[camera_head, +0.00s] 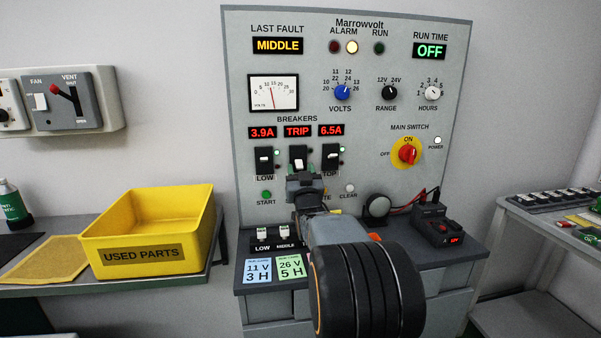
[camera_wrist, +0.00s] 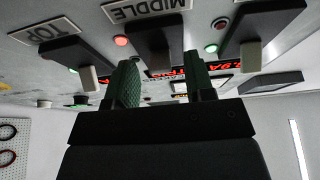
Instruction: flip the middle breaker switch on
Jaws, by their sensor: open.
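The middle breaker switch (camera_head: 298,153) is in the row of three on the grey panel, under a red display reading TRIP (camera_head: 298,131). In the wrist view, which is upside down, its dark housing (camera_wrist: 155,37) is beside the MIDDLE label (camera_wrist: 147,9), with a red lamp beside it. My gripper (camera_head: 304,178) is just below and in front of this switch, covering its lower part in the head view. In the wrist view the gripper (camera_wrist: 164,68) is open, its green-padded fingers apart with the middle switch between or just beyond them. Contact cannot be told.
The LOW breaker (camera_head: 263,158) and TOP breaker (camera_head: 330,156) stand close on either side. Below are START and CLEAR buttons. The yellow bin (camera_head: 150,230) is left, and a small dark device (camera_head: 431,222) is on the bench at right. LAST FAULT reads MIDDLE; the ALARM row has a lit pale lamp.

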